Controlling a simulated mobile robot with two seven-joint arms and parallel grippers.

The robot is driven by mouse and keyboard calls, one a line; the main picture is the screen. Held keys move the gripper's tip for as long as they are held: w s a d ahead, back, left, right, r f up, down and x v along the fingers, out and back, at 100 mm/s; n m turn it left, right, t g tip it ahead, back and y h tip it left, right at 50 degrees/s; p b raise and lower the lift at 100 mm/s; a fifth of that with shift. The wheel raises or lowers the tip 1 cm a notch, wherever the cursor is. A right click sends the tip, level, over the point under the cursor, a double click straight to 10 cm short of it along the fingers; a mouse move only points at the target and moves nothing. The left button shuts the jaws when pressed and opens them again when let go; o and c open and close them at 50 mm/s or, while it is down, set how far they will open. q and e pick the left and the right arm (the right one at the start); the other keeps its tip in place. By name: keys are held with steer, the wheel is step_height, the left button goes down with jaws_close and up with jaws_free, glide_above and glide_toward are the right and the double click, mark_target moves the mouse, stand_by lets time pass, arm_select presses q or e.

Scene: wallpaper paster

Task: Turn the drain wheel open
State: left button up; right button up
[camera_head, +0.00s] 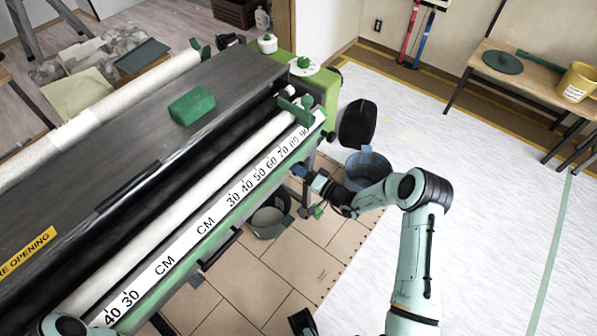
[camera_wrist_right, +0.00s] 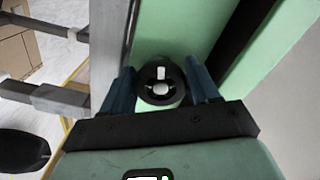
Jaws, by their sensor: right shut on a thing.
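In the head view, my right gripper (camera_head: 308,175) is at the machine's front right end, below the ruler strip; the wheel itself cannot be made out there.
The pasting machine (camera_head: 200,75) fills the left, with a green block (camera_head: 192,106) on its top. A grey bucket (camera_head: 270,217) stands on the tiled floor under its front edge, and a blue bucket (camera_head: 368,168) behind my right forearm.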

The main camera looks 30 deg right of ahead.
steer(key=shift+n, duration=0.5)
steer(key=o, duration=1)
steer(key=v, duration=1.3)
steer(key=shift+s+d+f, duration=0.1)
steer(key=shift+s, duration=0.1)
